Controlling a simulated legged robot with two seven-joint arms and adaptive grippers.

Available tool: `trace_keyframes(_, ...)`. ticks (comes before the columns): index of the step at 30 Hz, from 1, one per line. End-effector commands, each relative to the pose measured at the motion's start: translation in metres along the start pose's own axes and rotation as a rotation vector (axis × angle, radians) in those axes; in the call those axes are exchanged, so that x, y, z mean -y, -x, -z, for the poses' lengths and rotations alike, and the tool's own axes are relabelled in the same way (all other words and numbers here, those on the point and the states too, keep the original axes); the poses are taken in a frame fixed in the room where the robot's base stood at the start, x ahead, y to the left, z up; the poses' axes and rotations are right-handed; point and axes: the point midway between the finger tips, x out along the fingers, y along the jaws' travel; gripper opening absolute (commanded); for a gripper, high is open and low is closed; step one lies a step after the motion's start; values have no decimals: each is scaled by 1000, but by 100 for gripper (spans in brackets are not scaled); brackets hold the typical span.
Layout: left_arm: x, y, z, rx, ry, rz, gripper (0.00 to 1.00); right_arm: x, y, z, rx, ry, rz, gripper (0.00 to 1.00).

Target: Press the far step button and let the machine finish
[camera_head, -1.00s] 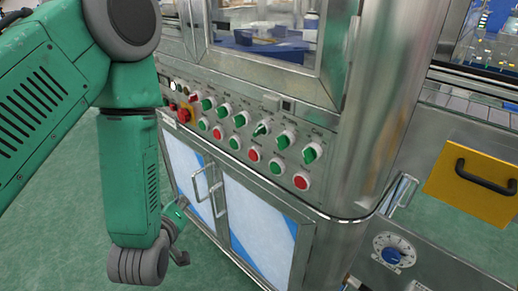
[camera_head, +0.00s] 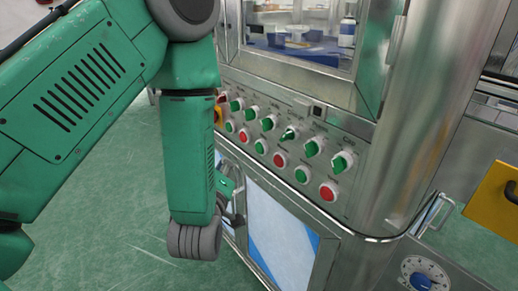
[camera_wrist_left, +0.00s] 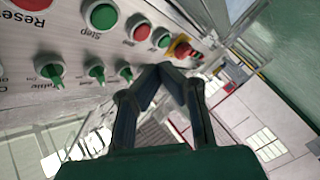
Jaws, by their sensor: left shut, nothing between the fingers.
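The control panel (camera_head: 300,150) of a steel machine carries two rows of knobs and buttons. In the left wrist view, a green button (camera_wrist_left: 101,15) has the label Step beside it. A red button (camera_wrist_left: 138,28) and another green button (camera_wrist_left: 160,38) follow, the latter close to my fingertips; its label is too small to read. My left gripper (camera_wrist_left: 165,70) is shut and empty, its fingertips by the lower edge of the button row; contact cannot be told. In the head view my left gripper (camera_head: 236,212) is below the panel, partly hidden by my wrist. My right gripper is not in view.
A red and yellow emergency stop (camera_wrist_left: 180,48) is just right of my fingertips in the wrist view. Green selector switches (camera_head: 312,147) stick out of the upper row. A cabinet door (camera_head: 283,232) lies below the panel. Open green floor (camera_head: 110,190) lies to the left.

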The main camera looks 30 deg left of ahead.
Motion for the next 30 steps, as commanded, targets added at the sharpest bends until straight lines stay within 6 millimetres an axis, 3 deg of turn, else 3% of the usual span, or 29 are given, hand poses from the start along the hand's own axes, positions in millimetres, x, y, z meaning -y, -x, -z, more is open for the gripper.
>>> trace_keyframes(13, -30, -41, -30, 0, 0, -1, 0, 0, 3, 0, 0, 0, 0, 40)
trace_keyframes(30, -35, -48, -35, 1, -1, 0, 0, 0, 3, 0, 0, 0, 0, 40)
